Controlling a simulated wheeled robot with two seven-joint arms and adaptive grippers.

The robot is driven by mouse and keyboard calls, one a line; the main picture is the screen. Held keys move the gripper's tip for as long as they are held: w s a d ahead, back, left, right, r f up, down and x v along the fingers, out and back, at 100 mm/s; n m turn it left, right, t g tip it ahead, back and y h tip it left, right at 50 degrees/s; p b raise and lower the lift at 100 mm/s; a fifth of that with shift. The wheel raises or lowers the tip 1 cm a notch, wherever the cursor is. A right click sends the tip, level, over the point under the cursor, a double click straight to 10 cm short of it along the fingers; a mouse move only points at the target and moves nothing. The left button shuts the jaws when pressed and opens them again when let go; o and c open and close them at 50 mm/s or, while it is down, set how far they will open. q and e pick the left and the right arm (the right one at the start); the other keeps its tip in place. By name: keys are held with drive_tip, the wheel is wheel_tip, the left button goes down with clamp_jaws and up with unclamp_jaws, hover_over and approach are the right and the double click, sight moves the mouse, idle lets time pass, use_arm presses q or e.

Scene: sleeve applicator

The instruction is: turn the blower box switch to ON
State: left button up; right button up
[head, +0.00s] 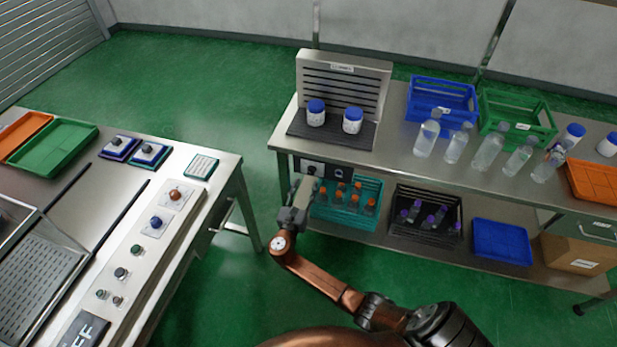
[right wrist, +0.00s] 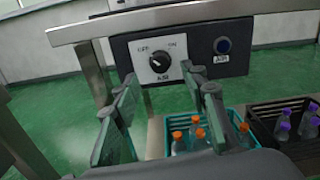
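The blower box (head: 343,88) is a slotted metal panel with a dark base, standing on the right-hand bench. Its dark switch panel (right wrist: 195,48) hangs under the bench's front edge. I cannot tell for sure which mark the knob points to. My right gripper (head: 302,190) is in front of the panel. In the right wrist view, its fingers (right wrist: 158,82) are open and empty, apart from the knob, which shows between and beyond them. My left gripper is not in view.
Below are a teal crate (head: 345,218) of orange-capped bottles and a black crate (head: 425,236) of purple-capped bottles. Two white jars (head: 352,121) stand on the base. A control bench (head: 225,165) is at left, with green floor between.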

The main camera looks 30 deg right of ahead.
sight(310, 173)
drive_tip(key=b+x, duration=0.1)
drive_tip(key=x, duration=0.5)
drive_tip(key=shift+f, duration=0.1)
clamp_jaws()
idle(0.4)
